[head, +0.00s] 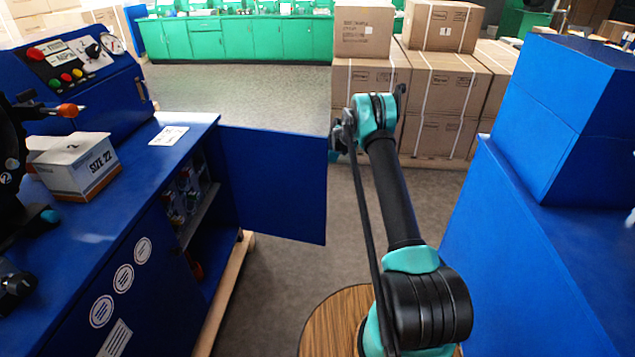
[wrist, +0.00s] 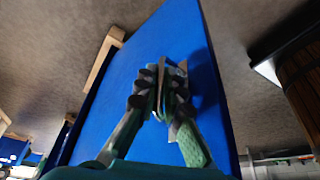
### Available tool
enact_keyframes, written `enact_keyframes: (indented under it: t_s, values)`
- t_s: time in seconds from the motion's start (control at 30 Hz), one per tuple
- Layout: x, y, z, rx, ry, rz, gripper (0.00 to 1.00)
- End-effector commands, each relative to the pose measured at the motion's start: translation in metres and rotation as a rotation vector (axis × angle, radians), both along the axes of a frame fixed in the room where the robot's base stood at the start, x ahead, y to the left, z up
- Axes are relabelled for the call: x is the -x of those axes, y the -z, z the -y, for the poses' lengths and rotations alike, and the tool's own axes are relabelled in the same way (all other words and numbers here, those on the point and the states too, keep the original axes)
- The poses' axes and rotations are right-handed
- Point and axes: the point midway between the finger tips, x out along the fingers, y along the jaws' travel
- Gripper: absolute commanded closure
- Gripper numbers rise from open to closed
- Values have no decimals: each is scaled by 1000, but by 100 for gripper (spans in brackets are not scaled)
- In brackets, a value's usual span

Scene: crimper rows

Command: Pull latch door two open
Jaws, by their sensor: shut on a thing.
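The blue latch door (head: 272,183) stands swung wide open from the workbench cabinet, well out from the front. Its outer face fills the middle of the wrist view (wrist: 140,70). In the wrist view my gripper (wrist: 162,98) is closed around a metal handle (wrist: 161,82) on that face, with a finger on each side. In the head view my arm reaches to the door's free edge; the handle and fingertips are hidden there. The open compartment (head: 205,215) shows a shelf with several small items.
A closed cabinet door (head: 125,290) with round labels is beside the opening. The bench top (head: 150,185) carries a size 22 box (head: 78,165) and a control panel (head: 85,75). A blue cabinet (head: 500,240) stands right; stacked cartons (head: 440,85) stand behind. Bare floor (head: 285,270) lies between.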

Motion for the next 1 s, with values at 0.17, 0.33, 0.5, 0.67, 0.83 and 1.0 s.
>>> enact_keyframes:
  t_s: [0.17,0.33,0.5,0.67,0.83,1.0]
  values:
    - [-8,0,2,4,-29,-1,100]
    - [-9,0,2,2,-38,-1,100]
    - [-9,0,2,2,-38,-1,100]
    - [-9,0,2,2,-38,-1,85]
    - [-9,0,1,1,-38,0,71]
    - [-9,0,0,0,-38,0,71]
